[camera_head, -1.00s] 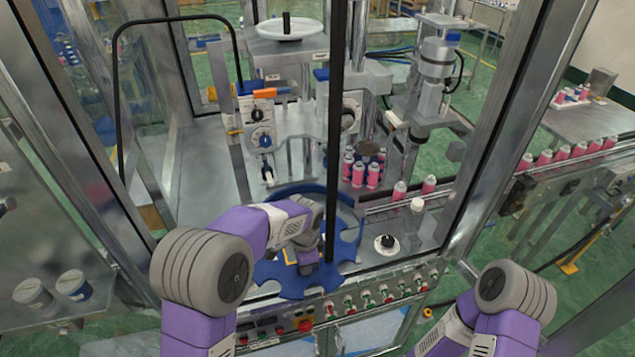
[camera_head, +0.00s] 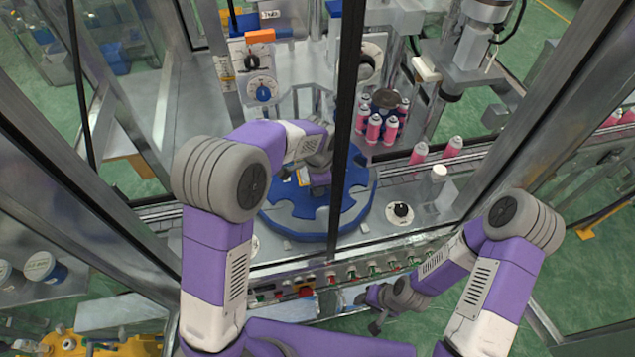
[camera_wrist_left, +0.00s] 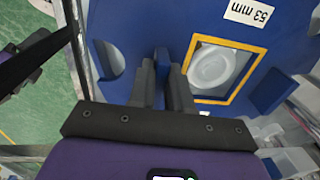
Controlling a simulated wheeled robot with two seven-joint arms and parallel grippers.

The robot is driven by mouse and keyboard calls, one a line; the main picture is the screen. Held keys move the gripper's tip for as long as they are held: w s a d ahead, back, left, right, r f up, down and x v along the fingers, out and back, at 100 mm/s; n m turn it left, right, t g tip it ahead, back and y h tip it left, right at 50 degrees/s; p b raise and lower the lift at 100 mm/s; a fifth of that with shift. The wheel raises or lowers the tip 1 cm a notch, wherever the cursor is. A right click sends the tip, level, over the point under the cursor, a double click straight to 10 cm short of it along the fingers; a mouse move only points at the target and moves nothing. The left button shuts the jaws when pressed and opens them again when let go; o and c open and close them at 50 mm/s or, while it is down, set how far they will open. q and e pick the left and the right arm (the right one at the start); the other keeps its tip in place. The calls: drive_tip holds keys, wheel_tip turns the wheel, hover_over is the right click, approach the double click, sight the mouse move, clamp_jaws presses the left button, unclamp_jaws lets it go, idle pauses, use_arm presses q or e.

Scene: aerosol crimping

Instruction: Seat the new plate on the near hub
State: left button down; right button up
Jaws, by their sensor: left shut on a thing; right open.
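The new plate (camera_head: 285,222) is a blue, thick disc with rounded notches in its rim. In the head view it is low over the machine table, behind the dark post. My left gripper (camera_head: 319,186) is above it. In the left wrist view, the left fingers (camera_wrist_left: 163,88) are shut on an upright blue tab (camera_wrist_left: 161,60) of the plate (camera_wrist_left: 120,30). A yellow-framed window beside the tab shows a white round part (camera_wrist_left: 211,66). The near hub cannot be made out; whether the plate touches it cannot be told. My right gripper (camera_head: 376,312) is open and empty before the control panel.
A dark vertical post (camera_head: 348,110) crosses before the plate. Pink cans (camera_head: 374,128) stand behind right, with more on the conveyor (camera_head: 452,148). The control panel (camera_head: 340,277) runs along the front.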

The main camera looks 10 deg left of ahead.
use_arm(q)
drive_tip(key=shift+f+b, duration=1.85)
drive_tip(key=shift+f, duration=0.95)
drive_tip(key=shift+f+b, duration=0.45)
drive_tip(key=shift+f, duration=0.2)
drive_tip(key=c, duration=1)
unclamp_jaws()
drive_tip(key=shift+a, duration=0.1)
drive_tip(key=r, duration=0.7)
drive_tip(key=shift+s+r, duration=0.25)
drive_tip(key=shift+r+p, duration=0.1)
drive_tip(key=shift+p, duration=0.25)
